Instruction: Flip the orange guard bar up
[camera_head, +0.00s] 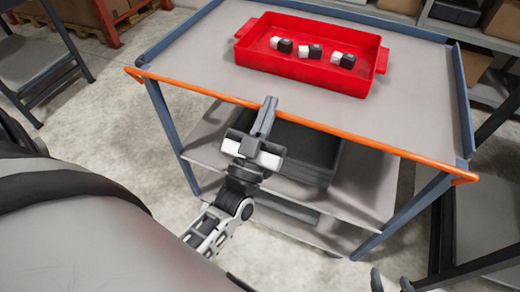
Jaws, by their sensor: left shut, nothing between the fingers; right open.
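The orange guard bar (365,142) runs along the near edge of the cart's grey top, with bent ends at the left and right corners. It lies low, about level with the top's edge. My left gripper (268,105) is shut and empty, its fingertips overlapping the bar left of its middle. I cannot tell whether they touch it. Part of the bar is hidden behind the fingers.
A red tray (300,78) with several black-and-white pieces stands on the blue-framed cart top (200,65). A dark bin (300,150) sits on a shelf below. The tabletop around the tray is clear.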

